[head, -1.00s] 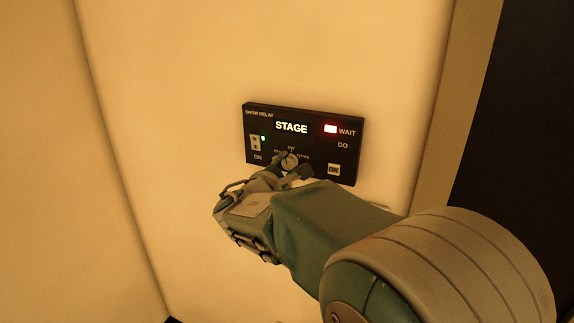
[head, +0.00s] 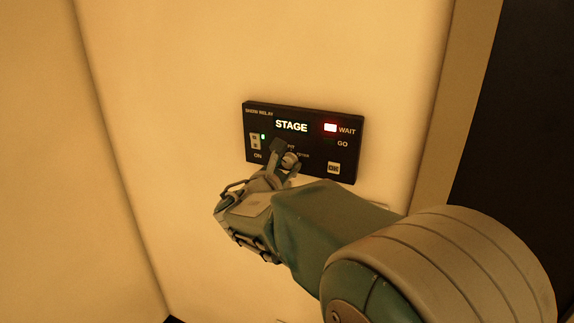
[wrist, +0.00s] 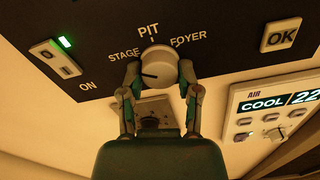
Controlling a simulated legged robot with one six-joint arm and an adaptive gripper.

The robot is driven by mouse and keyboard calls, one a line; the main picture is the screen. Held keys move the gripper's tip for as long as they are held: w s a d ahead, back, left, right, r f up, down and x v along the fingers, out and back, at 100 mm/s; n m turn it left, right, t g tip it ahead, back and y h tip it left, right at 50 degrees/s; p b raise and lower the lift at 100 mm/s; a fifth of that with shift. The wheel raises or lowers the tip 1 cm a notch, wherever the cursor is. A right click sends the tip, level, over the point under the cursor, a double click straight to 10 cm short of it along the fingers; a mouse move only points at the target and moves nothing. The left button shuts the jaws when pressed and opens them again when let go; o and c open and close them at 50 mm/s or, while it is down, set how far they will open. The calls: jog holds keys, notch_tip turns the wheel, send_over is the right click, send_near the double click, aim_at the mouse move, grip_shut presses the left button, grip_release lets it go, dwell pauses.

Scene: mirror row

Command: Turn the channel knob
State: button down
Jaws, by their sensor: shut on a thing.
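The channel knob (wrist: 158,64) is a round pale knob on the black SHOW RELAY panel (head: 350,112). It also shows in the head view (head: 290,160), partly hidden by my gripper. The labels STAGE, PIT and FOYER stand around it. A dark mark on its face lies toward the left, but I cannot tell exactly where it points. The panel's display (head: 291,127) reads STAGE. My gripper (wrist: 160,76) is shut on the knob, with one finger on each side.
A switch (head: 255,142) marked ON with a green light is at the panel's left. An OK button (head: 334,168) is at its right. The red WAIT lamp (head: 330,128) is lit. An AIR control unit (wrist: 272,115) sits below right in the wrist view.

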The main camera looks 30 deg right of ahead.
jog(key=shift+f, duration=0.3)
jog(key=shift+c, duration=1.5)
grip_release()
jog(key=shift+a+r, duration=0.15)
jog(key=shift+s+a, duration=0.35)
jog(key=shift+a, duration=0.05)
jog(key=v, duration=1.1)
